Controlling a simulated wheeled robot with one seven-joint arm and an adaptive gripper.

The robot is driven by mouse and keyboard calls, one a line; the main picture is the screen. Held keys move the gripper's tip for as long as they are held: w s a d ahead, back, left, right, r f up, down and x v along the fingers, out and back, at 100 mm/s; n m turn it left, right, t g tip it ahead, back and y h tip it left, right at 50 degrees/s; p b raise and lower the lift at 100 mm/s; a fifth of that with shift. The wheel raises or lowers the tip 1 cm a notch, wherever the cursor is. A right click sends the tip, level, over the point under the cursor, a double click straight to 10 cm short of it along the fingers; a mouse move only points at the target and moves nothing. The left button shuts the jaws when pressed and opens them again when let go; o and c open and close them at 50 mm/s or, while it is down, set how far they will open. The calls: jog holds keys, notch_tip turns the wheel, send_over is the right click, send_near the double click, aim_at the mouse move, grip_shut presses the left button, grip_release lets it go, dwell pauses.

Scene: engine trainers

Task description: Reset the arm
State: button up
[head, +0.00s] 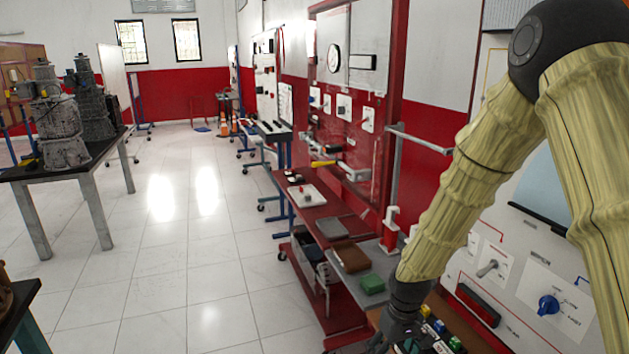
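My arm, in a pale yellow ribbed sleeve, comes in from the right edge of the head view. It bends at a dark joint at the top right and reaches down to the bottom. My gripper (388,342) is at the bottom edge, dark and mostly cut off by the frame. Its fingers are not clear enough to tell whether they are open or shut. It is over or beside the near end of a bench with small coloured parts (440,328).
A red trainer bench (318,212) with trays, a green box (372,284) and a brown box (350,257) stands beside the arm. A white panel with a blue knob (548,305) is close on the right. A table with engines (60,125) stands left. The tiled aisle (190,240) is clear.

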jog(key=s+f+m, duration=0.2)
jog(key=s+f, duration=1.2)
jog(key=f, duration=0.3)
jog(key=s+d+f+m, duration=0.1)
jog(key=s+d+f, duration=0.1)
jog(key=s, duration=0.7)
jog(key=s+d+f, duration=0.1)
jog(key=s+f, duration=0.4)
jog(key=s, duration=0.4)
jog(key=shift+s+d+f+m, duration=0.15)
jog(key=shift+d+f+m, duration=0.15)
jog(key=shift+d+m, duration=0.1)
jog(key=shift+a, duration=0.1)
